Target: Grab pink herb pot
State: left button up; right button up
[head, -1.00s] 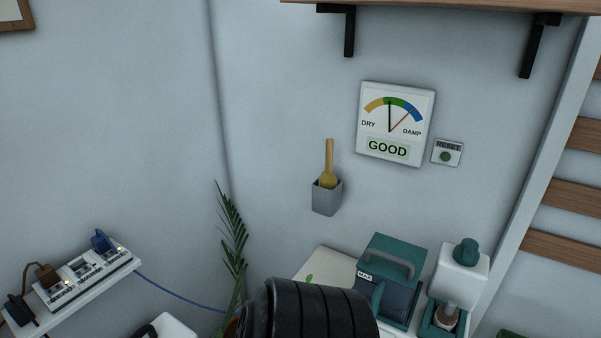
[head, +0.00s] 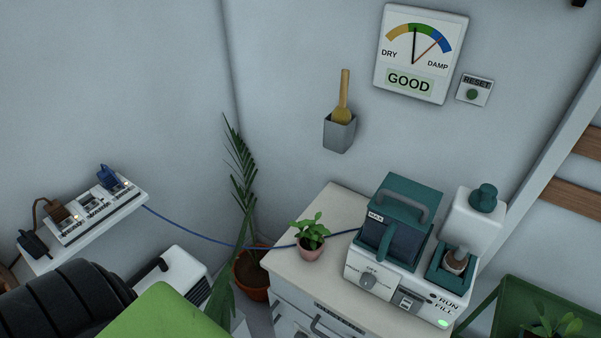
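The pink herb pot (head: 310,252) is a small pink pot with a leafy green plant. It stands upright on the left part of the white cabinet top (head: 291,264), left of the teal and white machine (head: 400,239). A blue cable passes close by it; I cannot tell whether they touch. A black ribbed part of my arm shows at the lower left, well apart from the pot. Neither of my grippers is in view.
A potted palm (head: 242,180) in a terracotta pot (head: 251,284) stands left of the cabinet. A blue cable (head: 190,229) runs from the power strip (head: 92,206) toward the machine. A green stand (head: 535,295) is at the lower right. A white heater-like box (head: 176,262) stands lower left.

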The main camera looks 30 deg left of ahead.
aim_at(311, 242)
jog(key=u, duration=1)
jog(key=k+j+u, duration=0.15)
jog(key=k+j, duration=0.55)
jog(key=j, duration=0.15)
jog(key=i+l, duration=0.15)
jog(key=i, duration=0.3)
